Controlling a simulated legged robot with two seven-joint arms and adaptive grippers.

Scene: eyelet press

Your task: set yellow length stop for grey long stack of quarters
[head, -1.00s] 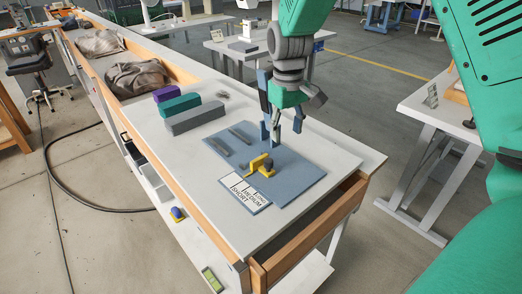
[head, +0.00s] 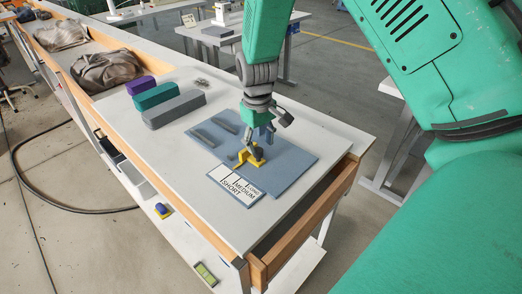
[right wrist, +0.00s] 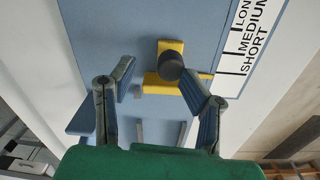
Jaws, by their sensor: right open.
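The yellow length stop (head: 243,157) stands on the blue board (head: 297,165). In the right wrist view the yellow stop (right wrist: 163,84) carries a dark round knob (right wrist: 171,66), and its thin pointer reaches the edge of the scale card (right wrist: 237,75) near the SHORT mark. The card (head: 233,188) reads SHORT, MEDIUM, LONG. My right gripper (head: 262,138) is low over the stop and partly hides it. In its wrist view the open fingers (right wrist: 163,87) are on either side of the knob, with nothing held. The long grey stack (head: 174,109) lies behind, left of the board. My left gripper is not in view.
A teal block (head: 155,96) and a shorter purple block (head: 140,85) lie beside the grey one. Two grey strips (head: 226,125) lie on the board. The white tabletop at front left is clear.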

